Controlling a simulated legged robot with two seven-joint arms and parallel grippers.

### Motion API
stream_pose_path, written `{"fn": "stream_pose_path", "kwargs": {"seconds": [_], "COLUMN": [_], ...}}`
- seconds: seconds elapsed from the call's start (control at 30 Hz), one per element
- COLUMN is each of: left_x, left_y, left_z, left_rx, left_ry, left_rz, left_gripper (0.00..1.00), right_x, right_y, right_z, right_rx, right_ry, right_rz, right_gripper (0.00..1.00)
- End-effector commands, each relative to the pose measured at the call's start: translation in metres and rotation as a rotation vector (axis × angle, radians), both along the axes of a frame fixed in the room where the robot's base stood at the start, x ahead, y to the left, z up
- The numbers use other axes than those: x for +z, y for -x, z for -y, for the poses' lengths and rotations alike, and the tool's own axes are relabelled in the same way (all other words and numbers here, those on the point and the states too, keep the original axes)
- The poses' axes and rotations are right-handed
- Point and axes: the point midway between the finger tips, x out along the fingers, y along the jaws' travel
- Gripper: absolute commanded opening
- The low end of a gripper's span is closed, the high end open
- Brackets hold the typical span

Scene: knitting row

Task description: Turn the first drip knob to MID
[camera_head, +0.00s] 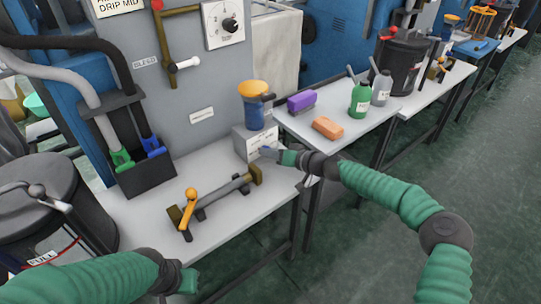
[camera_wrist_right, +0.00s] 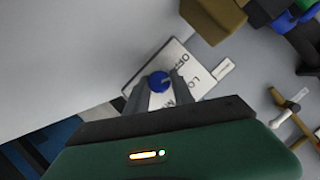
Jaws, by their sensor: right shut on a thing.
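The first drip knob is a small blue knob (camera_wrist_right: 160,82) on a white dial plate (camera_wrist_right: 190,64) in the right wrist view. The plate shows "OFF" and "LO"; a further mark starting with "M" is partly covered. My right gripper (camera_wrist_right: 160,90) has a finger on each side of the knob and is shut on it. In the head view my right gripper (camera_head: 270,153) is at the front of a grey box (camera_head: 241,145) under an oiler with an orange cap (camera_head: 253,89). The knob's pointer direction is unclear. My left gripper (camera_head: 186,281) is low at the left, fingers hidden.
A sign (camera_head: 117,5) reads "DRIP MID". A shaft with an orange handle (camera_head: 191,194) lies on the white bench (camera_head: 230,220) before the box. The neighbouring table holds a purple block (camera_head: 301,101), an orange block (camera_head: 328,127) and a green bottle (camera_head: 359,98). A dark drum stands left.

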Motion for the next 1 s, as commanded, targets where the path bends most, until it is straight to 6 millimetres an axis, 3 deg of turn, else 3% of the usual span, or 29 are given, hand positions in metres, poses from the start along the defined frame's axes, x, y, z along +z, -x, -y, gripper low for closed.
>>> {"fn": "stream_pose_path", "kwargs": {"seconds": [0.4,0.93,0.97,1.0], "left_x": [-0.0101,-0.0106,-0.0106,-0.0106], "left_y": [0.0,0.0,0.0,0.0], "left_z": [0.0,0.0,0.0,0.0], "left_rx": [0.0,0.0,0.0,0.0], "left_ry": [0.0,0.0,0.0,0.0], "left_rz": [0.0,0.0,0.0,0.0], "left_gripper": [0.0,0.0,0.0,0.0], "right_x": [-0.0007,0.0005,0.0005,0.0006], "right_y": [-0.0035,-0.0046,-0.0047,-0.0048], "right_z": [0.0054,0.0068,0.0068,0.0069], "right_rx": [-0.011,-0.014,-0.014,-0.015], "right_ry": [-0.171,-0.196,-0.196,-0.196], "right_rz": [-0.121,-0.138,-0.138,-0.138], "right_gripper": [0.0,0.0,0.3,0.35]}}
